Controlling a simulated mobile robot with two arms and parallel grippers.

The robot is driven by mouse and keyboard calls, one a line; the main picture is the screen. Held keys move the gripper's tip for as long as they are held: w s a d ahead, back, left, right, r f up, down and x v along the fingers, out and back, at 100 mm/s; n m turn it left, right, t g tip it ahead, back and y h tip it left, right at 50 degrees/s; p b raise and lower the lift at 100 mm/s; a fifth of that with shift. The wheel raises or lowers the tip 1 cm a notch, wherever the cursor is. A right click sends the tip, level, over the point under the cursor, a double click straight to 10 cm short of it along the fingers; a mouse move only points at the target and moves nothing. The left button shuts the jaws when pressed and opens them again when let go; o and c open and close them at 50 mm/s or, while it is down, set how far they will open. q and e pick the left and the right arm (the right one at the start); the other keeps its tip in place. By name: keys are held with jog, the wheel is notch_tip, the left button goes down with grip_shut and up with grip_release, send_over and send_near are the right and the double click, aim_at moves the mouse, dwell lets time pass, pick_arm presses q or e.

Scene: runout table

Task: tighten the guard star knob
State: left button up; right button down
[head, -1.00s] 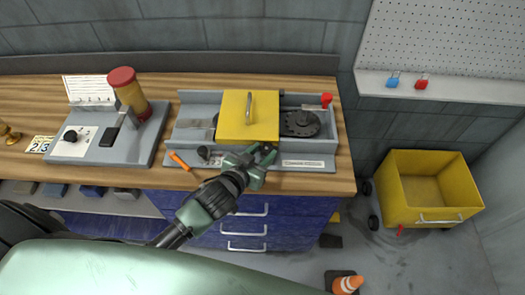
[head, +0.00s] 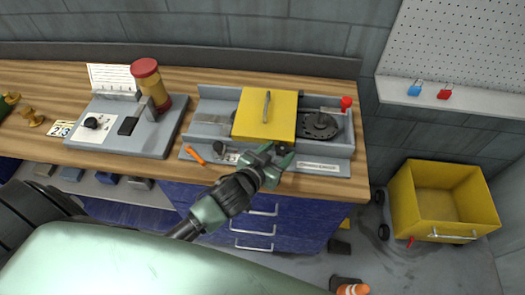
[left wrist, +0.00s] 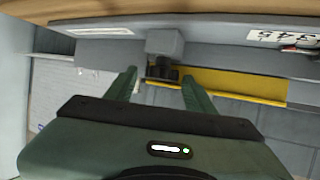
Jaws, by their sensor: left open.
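The machine (head: 325,166) stands on the wooden bench, with a yellow guard (head: 250,117) over its middle. A small dark knob (head: 284,146), which looks like the guard star knob, sits at its front below the guard. My left gripper (head: 277,155) is open at the machine's front edge, close to this knob and partly covering it. In the left wrist view the dark knob (left wrist: 163,69) shows between the two spread fingers, just beyond their tips; I cannot tell whether they touch it. Its star shape is not clear. My right gripper is not in view.
Another black knob (head: 218,147) and an orange handle (head: 194,154) lie along the machine's front left. A red knob (head: 346,102) is at its right end. A grey control panel (head: 152,141) stands to the left. A yellow cart (head: 437,221) stands on the floor at right.

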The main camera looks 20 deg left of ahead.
pick_arm(q)
jog(key=n+y+b, duration=0.1)
jog(key=y+b, duration=0.1)
jog(key=n+y+b, duration=0.1)
jog(key=n+b, duration=0.1)
jog(key=d+n+y+b, duration=0.1)
jog(key=n+y, duration=0.1)
jog(key=shift+w+d+f+y+b, duration=0.1)
jog(key=shift+f+y+b, duration=0.2)
jog(key=shift+b, duration=0.1)
jog(key=shift+d+n+g+y+b, duration=0.15)
jog(key=shift+n+g+y+b, duration=0.2)
jog(key=shift+y, duration=0.25)
jog(key=r+p+v, duration=0.1)
jog(key=p+v, duration=0.1)
jog(key=v, duration=0.6)
jog(key=s+a+f+m+g+h, duration=0.1)
jog(key=s+a+f+g, duration=0.25)
jog(key=f, duration=0.25)
jog(key=s+a+f+m+g, duration=0.1)
jog(key=s+a+f+g, duration=0.15)
jog(key=s+f, duration=0.2)
jog(key=s+f+m+g+h+b, duration=0.1)
jog(key=s+f+m+g+h, duration=0.1)
jog(key=f, duration=1.6)
jog(key=shift+s+f+m+h, duration=0.3)
jog(key=shift+s+m, duration=0.35)
jog(key=shift+s, duration=0.1)
jog(key=shift+d, duration=0.1)
